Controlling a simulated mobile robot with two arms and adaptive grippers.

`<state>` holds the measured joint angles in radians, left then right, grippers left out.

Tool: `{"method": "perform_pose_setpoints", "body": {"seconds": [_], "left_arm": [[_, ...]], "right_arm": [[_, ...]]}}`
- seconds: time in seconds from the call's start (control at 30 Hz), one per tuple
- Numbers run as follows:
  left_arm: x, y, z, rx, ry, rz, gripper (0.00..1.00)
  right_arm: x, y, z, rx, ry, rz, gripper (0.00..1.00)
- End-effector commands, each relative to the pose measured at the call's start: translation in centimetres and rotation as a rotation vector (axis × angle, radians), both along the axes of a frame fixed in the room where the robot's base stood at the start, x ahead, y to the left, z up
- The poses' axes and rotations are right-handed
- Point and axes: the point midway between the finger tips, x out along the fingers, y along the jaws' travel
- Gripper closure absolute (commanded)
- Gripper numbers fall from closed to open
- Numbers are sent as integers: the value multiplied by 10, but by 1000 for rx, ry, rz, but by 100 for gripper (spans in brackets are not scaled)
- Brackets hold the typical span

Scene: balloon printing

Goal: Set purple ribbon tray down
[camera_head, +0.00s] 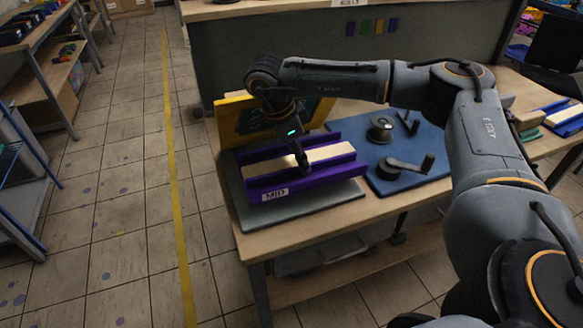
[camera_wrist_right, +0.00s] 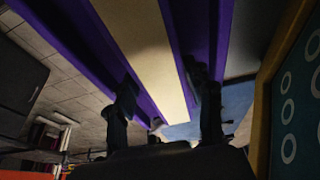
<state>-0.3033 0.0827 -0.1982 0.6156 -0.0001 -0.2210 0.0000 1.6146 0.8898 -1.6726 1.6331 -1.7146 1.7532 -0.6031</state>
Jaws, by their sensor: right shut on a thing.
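The purple ribbon tray (camera_head: 263,185) is a long trough with a cream strip along its middle and a white label reading MID on its near side. In the head view it is over the dark grey mat (camera_head: 348,192) at the table's left end; I cannot tell if it touches the mat. My right gripper (camera_head: 303,166) reaches down onto the tray and is shut on it. In the right wrist view the fingers (camera_wrist_right: 165,105) straddle part of the purple tray (camera_wrist_right: 205,40). My left gripper is not in view.
A blue mat (camera_head: 432,178) with black crank-like parts (camera_head: 405,166) lies right of the tray. A yellow-framed board (camera_head: 232,122) stands behind it. A dark panel (camera_head: 225,62) rises at the back. The tiled floor on the left is mostly clear, with a yellow line (camera_head: 180,235).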

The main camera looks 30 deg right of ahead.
Motion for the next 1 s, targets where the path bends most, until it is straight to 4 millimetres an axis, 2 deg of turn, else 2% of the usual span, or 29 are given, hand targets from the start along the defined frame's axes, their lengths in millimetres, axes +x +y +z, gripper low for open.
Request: {"method": "perform_pose_setpoints", "body": {"seconds": [0.27,0.4,0.5,0.77,0.8,0.9,1.0], "left_arm": [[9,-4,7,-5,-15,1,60],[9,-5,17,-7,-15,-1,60],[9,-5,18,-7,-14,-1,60],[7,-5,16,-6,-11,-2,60],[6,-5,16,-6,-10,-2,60],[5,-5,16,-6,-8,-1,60],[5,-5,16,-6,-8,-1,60]], "right_arm": [[10,15,-20,-2,0,2,92],[9,13,-40,-1,2,-1,92],[9,13,-48,-1,-1,-1,92],[9,13,-50,-1,-2,0,92],[9,13,-51,0,-1,-1,44],[9,13,-51,0,-1,-1,25],[9,13,-51,0,-1,-1,25]]}}
